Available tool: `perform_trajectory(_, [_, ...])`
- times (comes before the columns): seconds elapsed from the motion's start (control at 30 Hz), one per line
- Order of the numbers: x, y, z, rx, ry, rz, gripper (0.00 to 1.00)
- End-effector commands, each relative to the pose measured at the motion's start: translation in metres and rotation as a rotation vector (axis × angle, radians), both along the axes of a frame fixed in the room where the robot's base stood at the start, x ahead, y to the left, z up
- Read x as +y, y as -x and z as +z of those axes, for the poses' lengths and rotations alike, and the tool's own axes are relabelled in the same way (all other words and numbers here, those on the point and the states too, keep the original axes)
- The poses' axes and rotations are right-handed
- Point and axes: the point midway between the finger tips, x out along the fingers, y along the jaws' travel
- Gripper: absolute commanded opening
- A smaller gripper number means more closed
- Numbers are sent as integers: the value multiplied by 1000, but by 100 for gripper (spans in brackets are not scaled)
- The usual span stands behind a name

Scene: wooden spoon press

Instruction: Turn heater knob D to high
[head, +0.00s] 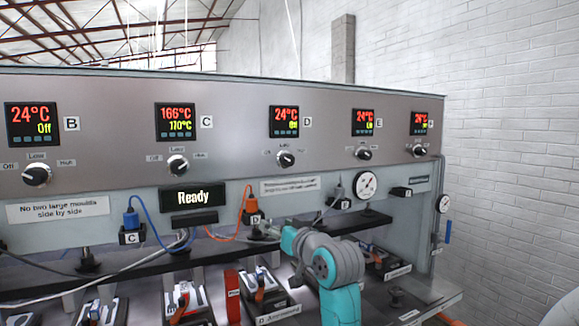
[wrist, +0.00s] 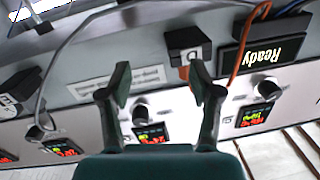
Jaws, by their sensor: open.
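Heater knob D (head: 286,159) is a small black and silver knob on the grey panel, under the D display (head: 284,121). That display reads 24°C in red with a small, unclear line below. The knob's exact pointing is too small to tell. In the wrist view, which is upside down, knob D (wrist: 145,112) shows between the two fingers of my gripper (wrist: 161,84), beyond their tips. My gripper is open and empty, with no visible contact with the knob. In the head view my arm stands below and right of knob D; the fingers are hard to make out there.
Knob C (head: 178,165) and knob E (head: 364,153) flank knob D. Below the panel are an orange plug (head: 251,206) with a cable, a Ready display (head: 193,196), a pressure gauge (head: 366,185) and a dark shelf. The panel face around knob D is clear.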

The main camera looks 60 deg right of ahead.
Motion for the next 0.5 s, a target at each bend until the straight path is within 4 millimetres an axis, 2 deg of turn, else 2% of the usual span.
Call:
perform_trajectory(0.03, [-9,7,25,-5,17,-12,64])
perform_trajectory(0.2, [-29,31,87,2,52,-40,64])
perform_trajectory(0.33, [-37,49,124,12,73,-60,64])
perform_trajectory(0.5, [-41,61,147,20,87,-71,64])
